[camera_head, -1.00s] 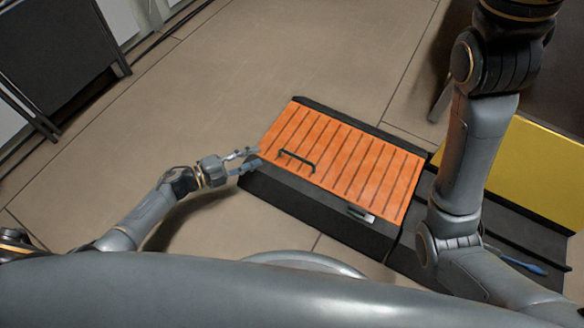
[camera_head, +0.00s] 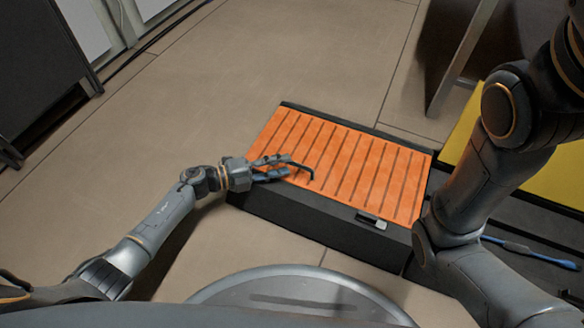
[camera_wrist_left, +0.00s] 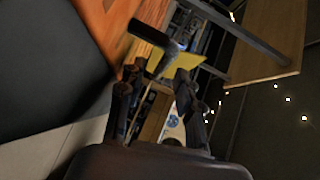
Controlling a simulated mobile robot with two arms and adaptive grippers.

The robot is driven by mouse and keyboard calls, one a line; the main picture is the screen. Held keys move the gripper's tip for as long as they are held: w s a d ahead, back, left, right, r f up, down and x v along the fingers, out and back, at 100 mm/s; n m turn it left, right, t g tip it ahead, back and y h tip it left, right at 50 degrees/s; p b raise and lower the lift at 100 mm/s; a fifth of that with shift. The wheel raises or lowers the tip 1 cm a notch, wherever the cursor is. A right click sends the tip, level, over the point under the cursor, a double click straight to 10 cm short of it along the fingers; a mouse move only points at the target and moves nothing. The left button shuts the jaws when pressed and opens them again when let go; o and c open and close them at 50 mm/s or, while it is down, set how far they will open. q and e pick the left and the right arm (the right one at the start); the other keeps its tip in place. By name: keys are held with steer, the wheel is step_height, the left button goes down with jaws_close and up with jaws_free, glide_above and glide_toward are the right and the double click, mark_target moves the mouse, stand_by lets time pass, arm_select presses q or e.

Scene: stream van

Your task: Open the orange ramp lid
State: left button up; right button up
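The orange ramp lid (camera_head: 350,170) is slatted and lies flat and closed on a low black box on the floor. A black bar handle (camera_head: 304,168) stands up from its left part. My left gripper (camera_head: 280,168) is at the left end of this handle, its fingers over the lid's near left edge. In the left wrist view the dark handle (camera_wrist_left: 158,44) rises just ahead of the gap between the two spread fingers (camera_wrist_left: 157,88). I cannot tell if they touch it.
A small metal latch (camera_head: 372,220) sits at the box's front edge. A yellow panel (camera_head: 545,160) and a blue-handled tool (camera_head: 530,252) lie to the right, partly behind my right arm. A dark cabinet (camera_head: 40,60) stands far left. The floor (camera_head: 230,70) behind the box is open.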

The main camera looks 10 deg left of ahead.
mark_target(292, 164)
arm_select(q)
steer(key=shift+b+x, duration=0.65)
steer(key=shift+x, duration=1.2)
jaws_close()
